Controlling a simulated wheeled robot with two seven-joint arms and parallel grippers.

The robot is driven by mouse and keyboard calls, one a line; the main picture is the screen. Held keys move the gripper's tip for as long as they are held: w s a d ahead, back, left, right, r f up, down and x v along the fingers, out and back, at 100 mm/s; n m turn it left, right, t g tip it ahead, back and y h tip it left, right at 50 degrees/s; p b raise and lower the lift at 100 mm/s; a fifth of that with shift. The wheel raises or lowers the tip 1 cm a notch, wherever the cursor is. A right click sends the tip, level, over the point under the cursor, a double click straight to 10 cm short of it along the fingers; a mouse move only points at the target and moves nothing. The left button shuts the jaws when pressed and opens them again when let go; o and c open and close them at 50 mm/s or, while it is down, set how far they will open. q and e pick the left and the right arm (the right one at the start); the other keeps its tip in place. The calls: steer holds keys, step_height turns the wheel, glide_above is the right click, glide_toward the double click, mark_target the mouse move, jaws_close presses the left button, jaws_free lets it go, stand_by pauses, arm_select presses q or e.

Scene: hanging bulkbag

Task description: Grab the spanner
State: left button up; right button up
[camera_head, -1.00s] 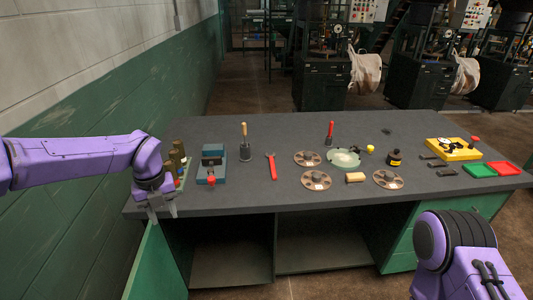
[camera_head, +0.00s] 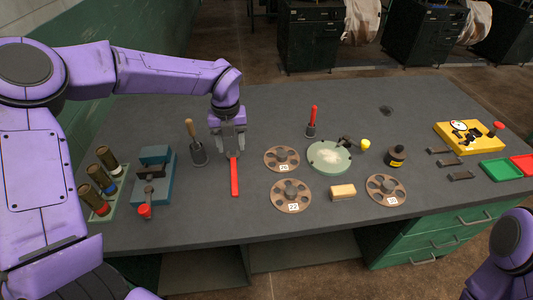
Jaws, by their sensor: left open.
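The red spanner (camera_head: 235,179) lies flat on the dark grey bench, left of the round discs, its handle pointing toward the front edge. My left gripper (camera_head: 233,152) is at the spanner's far end, with its fingers pointing down. The fingers hide the spanner's head, and I cannot tell whether they touch it. The left jaws are open. My right arm shows only in part at the lower right corner, and its gripper is out of view.
A blue vise (camera_head: 153,178) and a holder with a wooden-handled tool (camera_head: 196,146) stand left of the spanner. Numbered discs (camera_head: 291,195) and a pale green dish (camera_head: 328,157) lie to its right. The bench (camera_head: 235,222) is clear in front of the spanner.

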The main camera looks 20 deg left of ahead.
mark_target(234, 170)
arm_select(q)
steer(key=shift+w+f, duration=0.15)
steer(key=shift+f, duration=0.35)
steer(key=shift+w+f, duration=0.15)
steer(key=shift+f, duration=0.35)
steer(key=shift+s+f+p, duration=0.35)
steer(key=shift+s+f, duration=0.35)
steer(key=shift+f, duration=0.35)
steer(key=shift+s+f, duration=0.25)
steer(key=f+p, duration=0.1)
steer(key=f, duration=0.1)
steer(key=w+f, duration=0.1)
steer(key=f, duration=0.2)
steer(key=shift+w+p, duration=0.1)
steer(key=shift+p, duration=0.25)
steer(key=shift+a+f, duration=0.1)
steer(key=shift+f, duration=0.25)
steer(key=shift+s+r, duration=0.15)
steer(key=shift+s, duration=0.15)
jaws_close()
arm_select(e)
step_height(234, 170, up, 2)
steer(key=shift+s+r, duration=0.15)
steer(key=shift+r, duration=0.1)
